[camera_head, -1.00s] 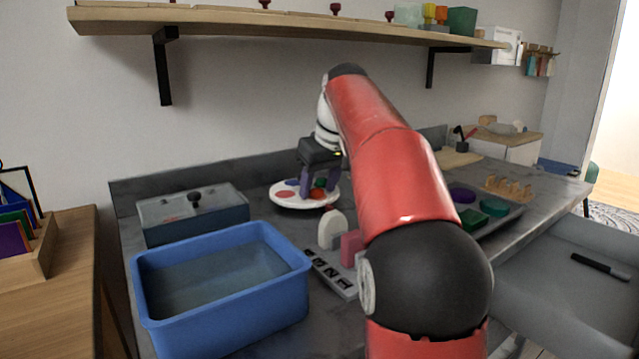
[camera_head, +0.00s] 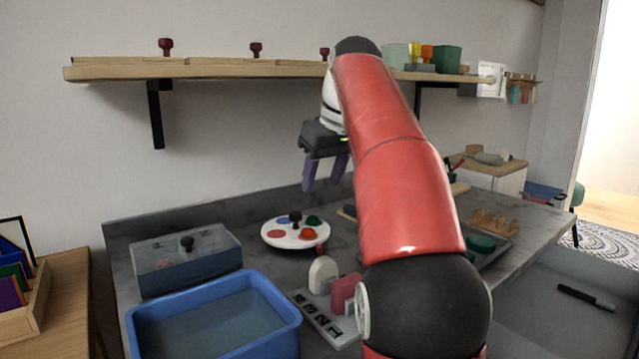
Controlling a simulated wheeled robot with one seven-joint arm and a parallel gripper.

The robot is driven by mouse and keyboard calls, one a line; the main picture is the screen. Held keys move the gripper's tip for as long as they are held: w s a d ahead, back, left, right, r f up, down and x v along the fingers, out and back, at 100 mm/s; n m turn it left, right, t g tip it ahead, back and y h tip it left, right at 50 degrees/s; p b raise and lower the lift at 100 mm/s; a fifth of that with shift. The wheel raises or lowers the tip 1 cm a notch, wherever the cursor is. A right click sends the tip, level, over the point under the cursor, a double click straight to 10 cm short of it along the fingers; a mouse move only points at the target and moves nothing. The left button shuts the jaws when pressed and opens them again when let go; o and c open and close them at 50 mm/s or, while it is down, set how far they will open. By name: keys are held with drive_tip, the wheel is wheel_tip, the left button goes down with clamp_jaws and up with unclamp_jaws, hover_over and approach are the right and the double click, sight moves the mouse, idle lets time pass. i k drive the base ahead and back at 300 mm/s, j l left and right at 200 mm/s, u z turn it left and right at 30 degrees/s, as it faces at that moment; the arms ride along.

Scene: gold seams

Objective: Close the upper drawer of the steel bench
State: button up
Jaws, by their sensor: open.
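The steel bench (camera_head: 258,212) is a grey worktop along the wall. A grey, tray-like drawer (camera_head: 530,300) stands open at its right front side, cut off by the frame's right and bottom edges. A dark pen-like thing (camera_head: 586,297) lies in it. I cannot tell from this view whether it is the upper drawer. My gripper (camera_head: 325,189), with two purple fingers, is open and empty. It is in the air above the back of the bench, well to the left of the drawer. My red arm hides the middle of the bench and the drawer's left part.
A blue tub (camera_head: 215,318), a grey lidded box (camera_head: 186,262), a white round palette (camera_head: 283,240) and a lettered strip (camera_head: 318,318) stand on the bench. A wooden shelf (camera_head: 215,70) hangs on the wall above. A wooden side table (camera_head: 68,290) is at left.

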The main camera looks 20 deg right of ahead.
sight(532, 318)
drive_tip(key=k, duration=1)
